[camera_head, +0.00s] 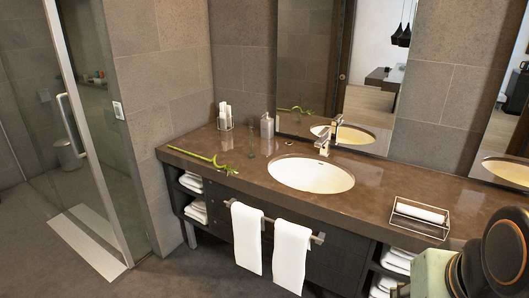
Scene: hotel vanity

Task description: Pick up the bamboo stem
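The bamboo stem (200,157) is a thin green stalk with a leafy end. It lies flat on the brown vanity counter (370,193), at the left end and left of the sink. Its leafy end points toward the counter's front edge, and its bare end reaches toward the left edge. Part of my own arm shows at the lower right corner, far from the stem. My gripper is not in view.
A white sink (310,175) with a chrome faucet (325,143) sits mid-counter. A soap dispenser (267,125) and a holder with white items (225,116) stand behind the stem. A tray with a rolled towel (419,213) is at right. Towels (292,255) hang in front.

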